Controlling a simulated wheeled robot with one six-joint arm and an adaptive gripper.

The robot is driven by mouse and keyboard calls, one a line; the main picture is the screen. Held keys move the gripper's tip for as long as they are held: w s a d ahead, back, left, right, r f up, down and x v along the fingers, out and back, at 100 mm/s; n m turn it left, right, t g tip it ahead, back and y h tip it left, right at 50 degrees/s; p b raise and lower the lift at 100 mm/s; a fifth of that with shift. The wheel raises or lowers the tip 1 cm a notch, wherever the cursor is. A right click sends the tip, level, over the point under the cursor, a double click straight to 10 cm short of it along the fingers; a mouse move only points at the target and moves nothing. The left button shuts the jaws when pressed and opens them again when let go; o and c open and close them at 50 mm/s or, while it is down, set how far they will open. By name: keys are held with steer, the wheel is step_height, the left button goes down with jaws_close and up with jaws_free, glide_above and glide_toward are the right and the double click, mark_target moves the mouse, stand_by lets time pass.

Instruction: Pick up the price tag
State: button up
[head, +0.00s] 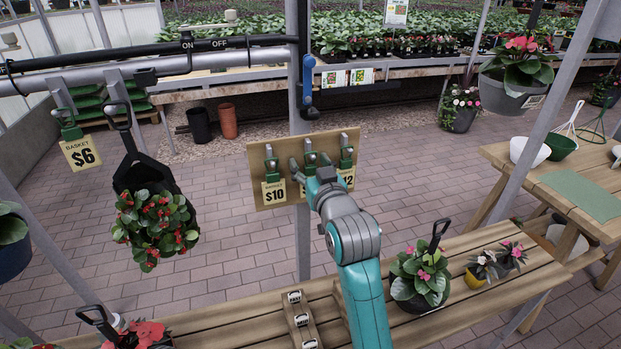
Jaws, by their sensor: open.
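A wooden board (256,165) on the post holds several green clips. A cream price tag reading $10 (274,193) hangs from the left clip. Another price tag (346,176) ending in "2" hangs from the right clip, partly hidden behind my gripper. A third price tag reading $6 (81,153) hangs from a green clip on the pipe at the far left. My gripper (310,165) is open in front of the middle of the board, between the two tags there. Its fingers are small in view, and I cannot tell whether they touch the middle clip.
A black hanging basket with red flowers (155,220) hangs left of the board. A slatted wooden bench (240,318) below holds potted plants (420,275) and a wooden block with metal clips (301,322). A wooden table (530,165) with bowls stands at right. Brick floor is open behind.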

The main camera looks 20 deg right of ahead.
steer(key=c, duration=1)
steer(key=shift+o, duration=0.2)
steer(key=shift+r, duration=0.2)
